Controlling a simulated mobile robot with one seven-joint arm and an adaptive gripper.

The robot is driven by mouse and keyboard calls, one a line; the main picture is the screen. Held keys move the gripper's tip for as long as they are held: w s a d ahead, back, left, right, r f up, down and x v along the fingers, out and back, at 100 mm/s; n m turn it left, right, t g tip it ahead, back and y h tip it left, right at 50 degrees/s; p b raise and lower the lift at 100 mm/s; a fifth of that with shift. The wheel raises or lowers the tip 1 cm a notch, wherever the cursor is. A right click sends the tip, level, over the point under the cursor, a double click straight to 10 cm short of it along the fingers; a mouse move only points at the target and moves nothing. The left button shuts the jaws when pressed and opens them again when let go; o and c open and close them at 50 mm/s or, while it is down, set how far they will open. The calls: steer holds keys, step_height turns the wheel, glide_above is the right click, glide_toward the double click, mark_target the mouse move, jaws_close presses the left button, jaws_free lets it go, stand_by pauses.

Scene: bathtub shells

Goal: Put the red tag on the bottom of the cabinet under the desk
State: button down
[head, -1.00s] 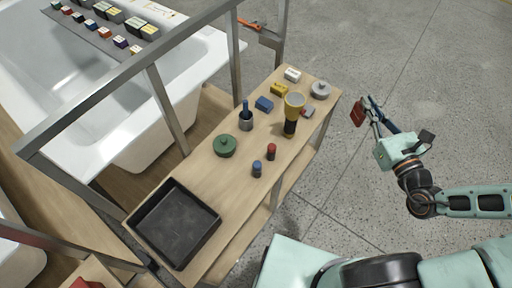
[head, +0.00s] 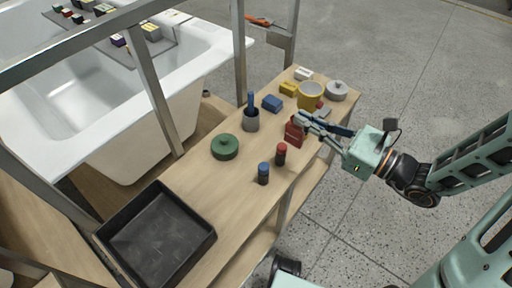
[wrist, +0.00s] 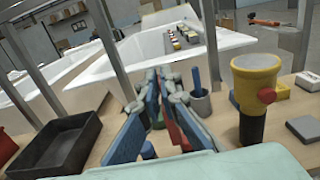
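The red tag (head: 293,133) is a small flat red piece at the tips of my gripper (head: 304,121), which is shut on it. It hangs just above the right part of the wooden desk (head: 222,190), near the red-topped cylinder. In the wrist view a red piece (wrist: 178,136) shows beside the blue fingers of my gripper (wrist: 160,90), partly hidden by them. A lower wooden shelf (head: 243,247) shows under the desk's front edge. No closed cabinet can be made out there; most of the space below is hidden by the desktop.
A black tray (head: 158,235) fills the desk's left end. Metal posts (head: 157,90) rise behind. Floor is clear right.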

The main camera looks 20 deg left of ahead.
steer(key=w+a+f+b, duration=0.1)
steer(key=w+a+f, duration=0.1)
steer(key=a+f, duration=0.2)
steer(key=w+a+f+b, duration=0.2)
steer(key=a+f, duration=0.2)
steer(key=w+a+f+b, duration=0.2)
steer(key=a+f, duration=0.2)
steer(key=f, duration=0.1)
steer(key=shift+w, duration=0.15)
steer(key=shift+r, duration=0.15)
steer(key=c, duration=2.6)
jaws_free()
steer(key=shift+f, duration=0.2)
steer(key=o, duration=0.4)
steer(key=shift+o, duration=0.2)
